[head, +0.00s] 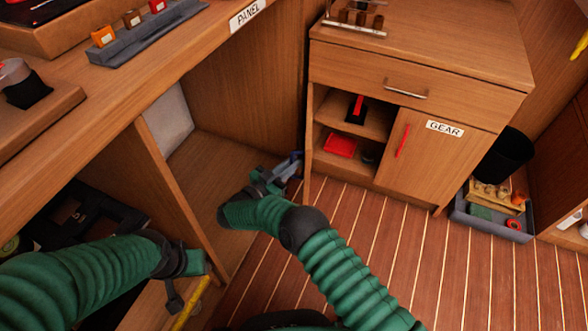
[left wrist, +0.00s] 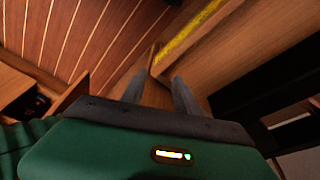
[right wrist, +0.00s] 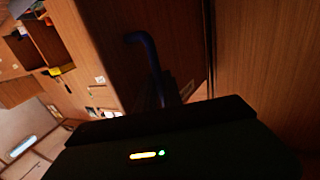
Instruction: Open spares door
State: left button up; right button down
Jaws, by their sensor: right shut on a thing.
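No label reading spares shows in any view. My right gripper (head: 281,174) reaches low to the left side of the drawer cabinet and is shut on a blue handle (head: 296,157). In the right wrist view the bent blue handle (right wrist: 145,50) stands out from a dark wooden panel (right wrist: 185,35), its lower end at my jaws. Which door it belongs to I cannot tell. My left gripper (head: 189,284) is low at the left, its fingers apart and empty in the left wrist view (left wrist: 163,85), close to a yellow bar (head: 192,304).
The GEAR door (head: 425,160) with its red handle is closed; the open shelf beside it holds red items (head: 341,145). The PANEL bench (head: 160,65) overhangs at upper left. A black bin (head: 505,155) and grey tray (head: 490,222) stand at right. The striped floor (head: 470,270) is clear in front.

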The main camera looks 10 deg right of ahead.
pick_arm(q)
jog(key=shift+a+f, duration=0.1)
jog(key=shift+a, duration=0.05)
pick_arm(e)
jog(key=shift+w+a, duration=0.1)
pick_arm(q)
jog(key=shift+w, duration=0.1)
pick_arm(e)
jog(key=c, duration=1.5)
grip_release()
